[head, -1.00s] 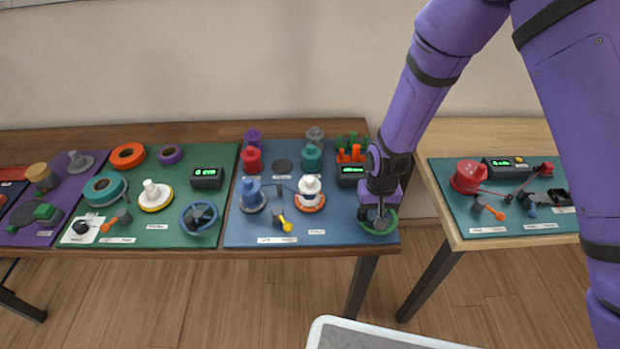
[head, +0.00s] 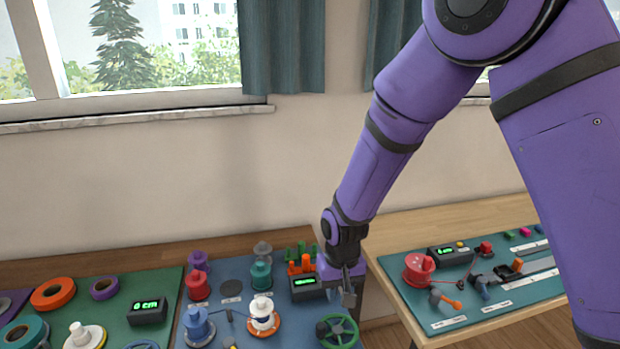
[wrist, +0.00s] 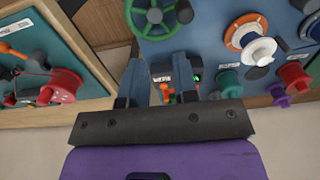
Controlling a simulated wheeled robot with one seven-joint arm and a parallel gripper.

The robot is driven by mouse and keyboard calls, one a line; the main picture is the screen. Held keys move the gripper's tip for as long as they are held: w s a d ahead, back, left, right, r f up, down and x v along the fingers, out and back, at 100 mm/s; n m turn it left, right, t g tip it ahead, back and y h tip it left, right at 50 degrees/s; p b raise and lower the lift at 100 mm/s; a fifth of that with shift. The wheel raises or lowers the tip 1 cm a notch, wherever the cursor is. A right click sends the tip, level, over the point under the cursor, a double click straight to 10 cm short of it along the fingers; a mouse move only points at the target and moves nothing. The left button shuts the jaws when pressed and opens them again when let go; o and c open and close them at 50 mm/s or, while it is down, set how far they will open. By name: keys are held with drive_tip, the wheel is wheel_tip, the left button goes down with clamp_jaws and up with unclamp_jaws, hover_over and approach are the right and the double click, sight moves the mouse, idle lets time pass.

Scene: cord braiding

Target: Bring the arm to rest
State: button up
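My purple arm reaches down from the upper right in the head view. My gripper (head: 347,293) hangs over the right edge of the blue mat (head: 222,336), near the gap between the tables. In the wrist view the two fingers of my gripper (wrist: 157,68) stand apart with nothing held between them. The green handwheel (head: 338,331) lies below the gripper in the head view, apart from it.
The blue mat carries several spools, including a white one (head: 262,312), and a display box (head: 306,287). A teal mat (head: 446,319) with a red spool (head: 418,268) lies on the right table. A green mat (head: 160,334) lies to the left. The wall behind is clear.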

drive_tip(key=s+d+r+m+t+y, duration=0.1)
drive_tip(key=s+d+r, duration=0.2)
drive_tip(key=d+r, duration=0.7)
drive_tip(key=s+d+r+t, duration=0.15)
drive_tip(key=d+r, duration=0.45)
drive_tip(key=r, duration=0.7)
drive_tip(key=s+d+r, duration=0.3)
drive_tip(key=s, duration=0.2)
drive_tip(key=s+d+r+m+t, duration=0.1)
drive_tip(key=s+d+r, duration=0.2)
drive_tip(key=s, duration=0.3)
drive_tip(key=s+d+r+m+t+h, duration=0.1)
drive_tip(key=s+d+r, duration=0.2)
drive_tip(key=s, duration=0.3)
drive_tip(key=shift+s+d, duration=0.15)
drive_tip(key=shift+d, duration=0.6)
drive_tip(key=shift+t, duration=0.25)
